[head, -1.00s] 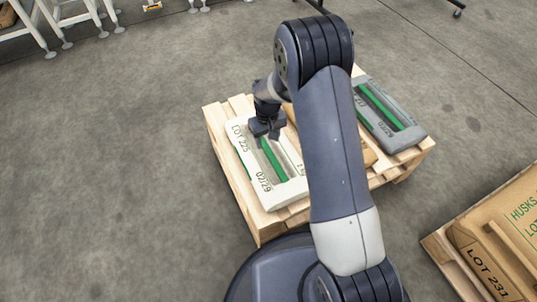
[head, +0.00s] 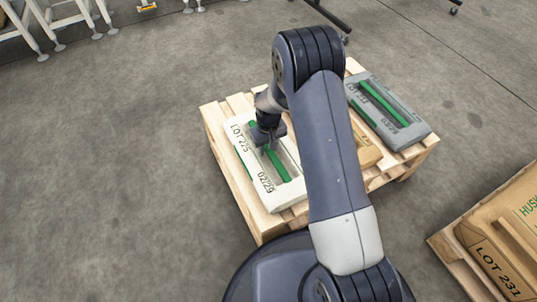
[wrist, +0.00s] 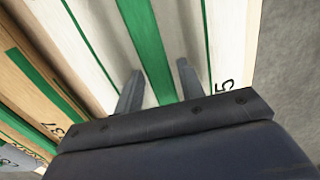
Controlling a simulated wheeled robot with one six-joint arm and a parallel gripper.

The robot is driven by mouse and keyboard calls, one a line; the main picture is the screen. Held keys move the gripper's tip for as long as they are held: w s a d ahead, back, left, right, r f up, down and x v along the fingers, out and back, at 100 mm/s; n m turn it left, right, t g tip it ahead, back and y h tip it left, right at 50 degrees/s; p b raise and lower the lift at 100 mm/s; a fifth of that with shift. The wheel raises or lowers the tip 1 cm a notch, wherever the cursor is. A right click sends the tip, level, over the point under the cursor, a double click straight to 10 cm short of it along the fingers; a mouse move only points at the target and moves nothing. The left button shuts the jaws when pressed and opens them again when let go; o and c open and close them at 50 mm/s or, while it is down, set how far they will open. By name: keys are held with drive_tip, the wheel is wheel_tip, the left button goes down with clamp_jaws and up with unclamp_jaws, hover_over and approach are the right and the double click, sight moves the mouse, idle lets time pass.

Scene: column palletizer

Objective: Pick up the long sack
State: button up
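A white sack (head: 285,195) with a raised green strip along its middle and the print "LOT 225" and "02/29" lies flat on the pallet's left side. A grey sack (head: 415,133) with a green strip lies at the right, and a brown sack (head: 366,157) lies between them, partly hidden by my arm. I cannot tell by length which one the task names. My gripper (head: 268,147) points down over the white sack. In the wrist view my gripper (wrist: 160,68) is open, with one finger on each side of the green strip; contact is unclear.
The wooden pallet (head: 258,222) carries the sacks. A second pallet (head: 447,255) with brown sacks, one marked "LOT 231" (head: 498,270), stands at the lower right. White-legged frames (head: 30,35) stand at the upper left. The floor at left is clear.

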clamp_jaws()
idle(1.0)
drive_tip(key=shift+w+r, duration=0.1)
drive_tip(key=shift+r, duration=0.05)
